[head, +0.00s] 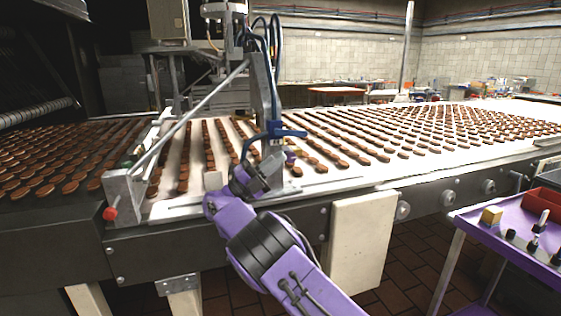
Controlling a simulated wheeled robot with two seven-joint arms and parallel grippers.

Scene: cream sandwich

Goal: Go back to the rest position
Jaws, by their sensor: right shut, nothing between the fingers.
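My right arm, purple with black joints, reaches in from the bottom over the front edge of the conveyor. My right gripper (283,160) is at the conveyor's near side, by the machine's blue bracket (275,133). It is shut and I see nothing held in it. Its fingertips are small and partly hidden, so I cannot tell whether they touch the bracket. My left gripper is not in view. Rows of brown biscuits (420,125) lie on the white conveyor belt (370,172).
A purple cart (520,222) with a red bin (545,203) and a yellow block (491,216) stands at right. A cream panel (358,245) fronts the conveyor. Tiled floor shows between conveyor and cart.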

